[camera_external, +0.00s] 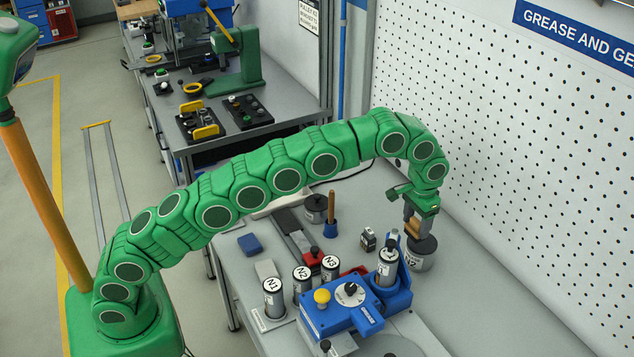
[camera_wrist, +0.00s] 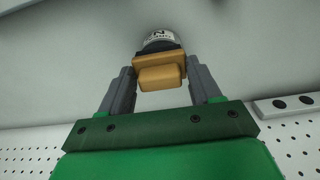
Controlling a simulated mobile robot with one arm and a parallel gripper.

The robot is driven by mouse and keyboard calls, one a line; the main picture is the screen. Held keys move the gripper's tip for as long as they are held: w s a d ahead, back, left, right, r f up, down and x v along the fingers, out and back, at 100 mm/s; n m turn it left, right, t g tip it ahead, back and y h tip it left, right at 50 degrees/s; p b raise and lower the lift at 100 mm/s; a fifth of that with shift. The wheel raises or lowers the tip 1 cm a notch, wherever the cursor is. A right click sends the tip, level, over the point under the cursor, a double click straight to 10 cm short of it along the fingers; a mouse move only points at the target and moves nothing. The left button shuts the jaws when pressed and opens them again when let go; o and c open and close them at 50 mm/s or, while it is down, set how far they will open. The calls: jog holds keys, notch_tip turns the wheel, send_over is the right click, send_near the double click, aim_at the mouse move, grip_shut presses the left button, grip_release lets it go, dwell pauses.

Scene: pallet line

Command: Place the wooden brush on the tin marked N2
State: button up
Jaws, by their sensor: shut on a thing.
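The wooden brush, a tan block, shows between the fingers in the wrist view (camera_wrist: 160,76) and below the hand in the external view (camera_external: 411,228). My gripper (camera_wrist: 160,88) is shut on it; in the external view my gripper (camera_external: 412,222) is at the right of the bench. The tin marked N2 (camera_external: 302,279) stands upright between the tin marked N1 (camera_external: 274,298) and the tin marked N3 (camera_external: 330,268), well to the left of my gripper. Whether the brush touches anything below is unclear.
A dark-topped tin (camera_external: 420,259) stands just under the brush. A blue fixture (camera_external: 345,320) with a yellow knob holds an upright canister (camera_external: 388,268) between my gripper and the N tins. A brown stick stands in a blue holder (camera_external: 330,230). A pegboard wall (camera_external: 500,130) rises at right.

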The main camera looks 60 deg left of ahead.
jog(key=shift+w+f, duration=0.2)
jog(key=shift+w, duration=0.05)
jog(key=shift+w+f, duration=0.1)
jog(key=shift+f, duration=1.55)
jog(key=o, duration=1.1)
jog(key=shift+f, duration=0.15)
